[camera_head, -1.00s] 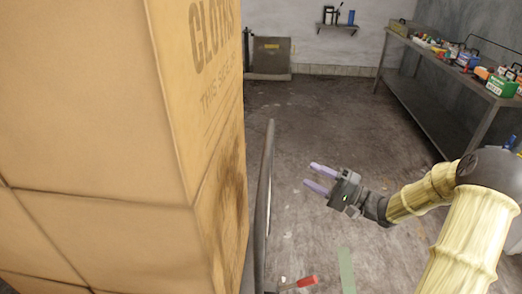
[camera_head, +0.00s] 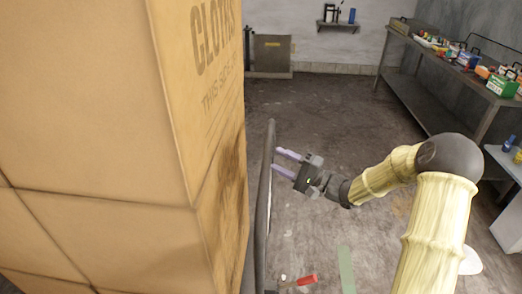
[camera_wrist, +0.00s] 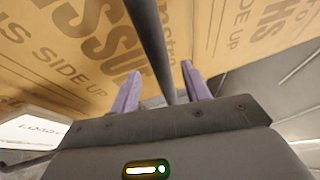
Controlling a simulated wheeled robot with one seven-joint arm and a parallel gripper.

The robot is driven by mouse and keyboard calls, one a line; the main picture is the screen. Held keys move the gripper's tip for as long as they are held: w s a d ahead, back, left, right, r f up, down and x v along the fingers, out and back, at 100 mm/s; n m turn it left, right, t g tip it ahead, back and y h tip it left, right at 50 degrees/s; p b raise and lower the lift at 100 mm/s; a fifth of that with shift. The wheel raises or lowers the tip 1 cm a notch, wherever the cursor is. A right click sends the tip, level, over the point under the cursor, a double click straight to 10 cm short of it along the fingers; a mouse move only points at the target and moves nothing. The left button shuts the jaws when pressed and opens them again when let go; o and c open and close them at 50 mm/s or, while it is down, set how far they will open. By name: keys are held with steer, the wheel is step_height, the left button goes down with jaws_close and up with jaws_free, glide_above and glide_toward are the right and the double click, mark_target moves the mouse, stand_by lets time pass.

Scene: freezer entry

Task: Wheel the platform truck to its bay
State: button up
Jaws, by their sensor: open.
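The platform truck's dark handle bar (camera_head: 265,190) stands upright along the right side of a large stack of brown cartons (camera_head: 90,110), which hides the truck's deck. My gripper (camera_head: 275,161) is open, its two purple fingers pointing left at the upper part of the bar. In the wrist view, the handle bar (camera_wrist: 153,40) runs between the open fingers of my gripper (camera_wrist: 160,70), with printed cartons (camera_wrist: 75,45) behind it. The fingers are not closed on the bar. I cannot make out the bay for certain; a green strip (camera_head: 346,270) lies on the floor.
A metal workbench (camera_head: 430,85) with boxes and tools stands along the right wall. A small white table (camera_head: 508,165) is at the right edge. A red-handled tool (camera_head: 303,281) lies near the handle. The floor (camera_head: 330,115) beyond is clear up to a grey cabinet (camera_head: 271,54).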

steer(key=x, duration=0.7)
steer(key=shift+p, duration=0.35)
steer(key=shift+w, duration=0.1)
jaws_close()
